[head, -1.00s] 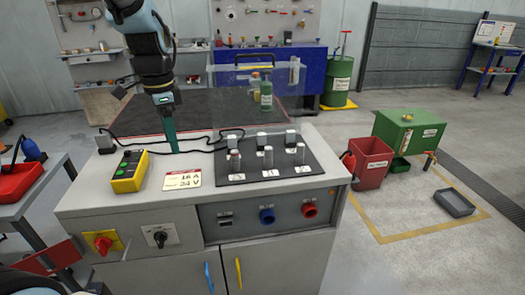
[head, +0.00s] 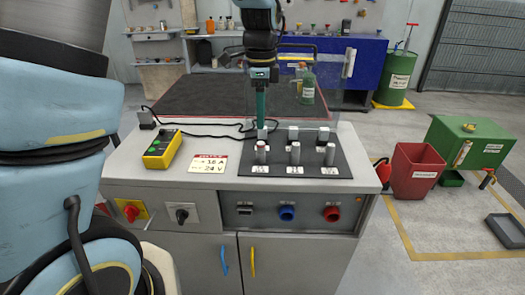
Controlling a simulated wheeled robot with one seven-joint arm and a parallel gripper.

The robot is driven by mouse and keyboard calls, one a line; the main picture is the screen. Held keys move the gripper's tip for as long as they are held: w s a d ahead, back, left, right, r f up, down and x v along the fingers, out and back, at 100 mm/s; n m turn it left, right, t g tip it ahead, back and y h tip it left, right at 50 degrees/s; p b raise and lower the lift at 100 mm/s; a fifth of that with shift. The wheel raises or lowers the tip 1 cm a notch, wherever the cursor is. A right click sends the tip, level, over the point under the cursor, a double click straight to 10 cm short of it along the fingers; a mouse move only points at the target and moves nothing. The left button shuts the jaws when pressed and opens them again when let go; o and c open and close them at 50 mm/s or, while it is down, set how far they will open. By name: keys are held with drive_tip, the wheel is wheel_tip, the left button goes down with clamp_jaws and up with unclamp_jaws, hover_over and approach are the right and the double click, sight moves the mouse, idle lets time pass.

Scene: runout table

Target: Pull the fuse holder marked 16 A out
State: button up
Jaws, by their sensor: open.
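Three grey cylindrical fuse holders stand upright in a row on a dark panel (head: 310,170): a left one (head: 261,152), a middle one (head: 295,153) and a right one (head: 330,153). Each has a small white label in front, too small to read, so I cannot tell which is marked 16 A. A card (head: 209,164) left of the panel reads 16 A, 24 V. My gripper (head: 262,120) points down at the panel's back left, in line with the left holder. It is open and empty; its fingers overlap edge-on. Its height above the panel is unclear.
Grey blocks, including one at the middle (head: 293,133), stand behind the holders. A yellow control box (head: 162,150) sits on the left of the bench, with a black cable running behind. A green bottle (head: 308,86) stands behind a clear screen (head: 338,92). My arm covers the left side.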

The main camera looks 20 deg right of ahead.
sight(261, 143)
wheel_tip(261, 143, down, 9)
drive_tip(key=b, duration=0.6)
idle(1.2)
drive_tip(key=shift+c, duration=0.2)
clamp_jaws()
idle(0.4)
drive_tip(key=shift+r+p, duration=0.15)
drive_tip(key=shift+p, duration=0.15)
idle(0.7)
drive_tip(key=shift+r+p, duration=2.3)
drive_tip(key=shift+r, duration=0.6)
